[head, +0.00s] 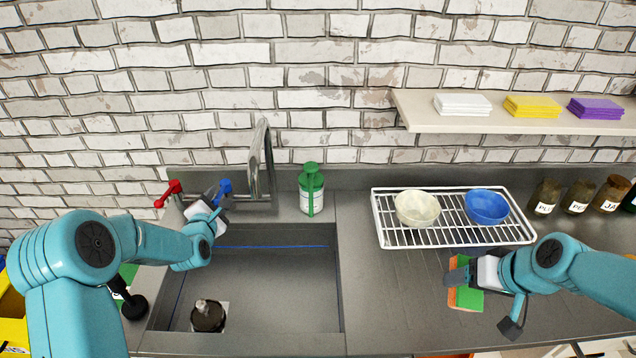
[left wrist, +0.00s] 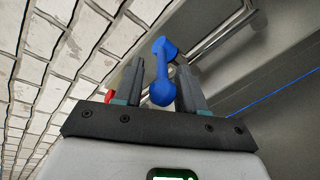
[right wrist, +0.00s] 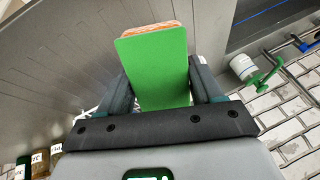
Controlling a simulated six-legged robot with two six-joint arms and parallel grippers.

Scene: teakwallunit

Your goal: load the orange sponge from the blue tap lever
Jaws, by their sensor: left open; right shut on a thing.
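The blue tap lever (head: 224,188) stands at the back of the sink, left of the grey tap spout (head: 262,160). My left gripper (head: 219,197) is at this lever. In the left wrist view the blue lever (left wrist: 162,72) lies between the open fingers; I cannot tell whether they touch it. The orange sponge, with a green face (head: 467,297), is in my right gripper (head: 456,277) over the counter right of the sink. The right wrist view shows its green face (right wrist: 155,65) and an orange edge between the fingers. Its height above the counter is unclear.
A red tap lever (head: 167,193) is left of the blue one. The sink (head: 270,285) holds a dark brown object (head: 208,316). A green-topped bottle (head: 312,190) stands behind the sink. A wire rack (head: 445,238) with two bowls is behind the right gripper; jars (head: 578,196) stand right.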

